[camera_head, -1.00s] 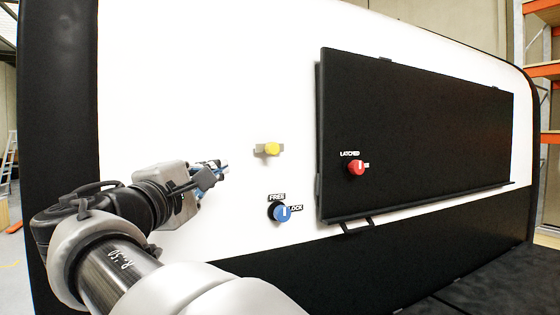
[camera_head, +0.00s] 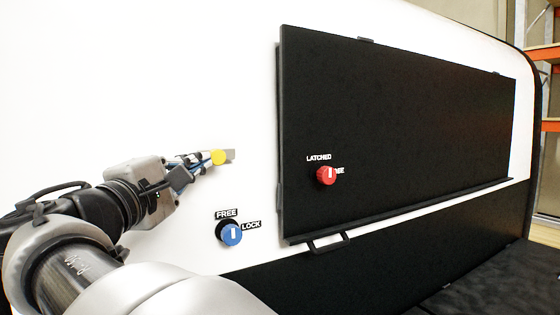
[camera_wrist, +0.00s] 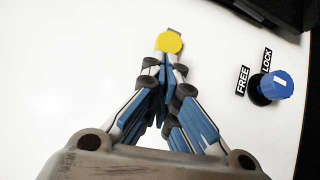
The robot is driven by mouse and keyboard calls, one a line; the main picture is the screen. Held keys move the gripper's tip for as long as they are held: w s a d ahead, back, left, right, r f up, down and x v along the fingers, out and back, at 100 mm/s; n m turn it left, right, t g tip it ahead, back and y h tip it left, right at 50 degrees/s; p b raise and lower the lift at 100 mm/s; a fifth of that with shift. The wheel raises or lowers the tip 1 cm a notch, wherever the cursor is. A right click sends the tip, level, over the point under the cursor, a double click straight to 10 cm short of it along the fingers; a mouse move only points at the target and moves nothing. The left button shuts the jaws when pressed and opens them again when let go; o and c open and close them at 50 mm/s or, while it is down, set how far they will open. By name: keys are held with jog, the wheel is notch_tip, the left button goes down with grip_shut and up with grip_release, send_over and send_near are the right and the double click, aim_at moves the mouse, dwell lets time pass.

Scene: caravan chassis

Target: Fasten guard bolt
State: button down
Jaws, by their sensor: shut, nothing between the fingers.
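A round yellow knob (camera_head: 218,157) sits on a small grey plate on the white wall; the plate shows to its right and carries no readable label. It also shows in the wrist view (camera_wrist: 169,42), right at my fingertips. My gripper (camera_head: 207,160) is shut and holds nothing. Its fingertips are just left of the yellow knob; whether they touch it I cannot tell. A blue knob (camera_head: 232,234) below has the labels FREE above and LOCK to its right. Its white mark stands near upright in the head view.
A black panel (camera_head: 390,130) with a dark frame covers the wall to the right. It bears a red knob (camera_head: 326,175) labelled LATCHED, with a second label partly hidden. A black handle (camera_head: 328,242) juts below the panel. Orange shelving (camera_head: 545,55) stands at the far right.

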aim_at(219, 156)
jog(key=w+d+b, duration=0.2)
jog(key=shift+w+d+f, duration=0.1)
jog(key=shift+d+f, duration=0.05)
jog(key=shift+d, duration=0.15)
dwell(0.4)
jog(key=shift+f, duration=0.15)
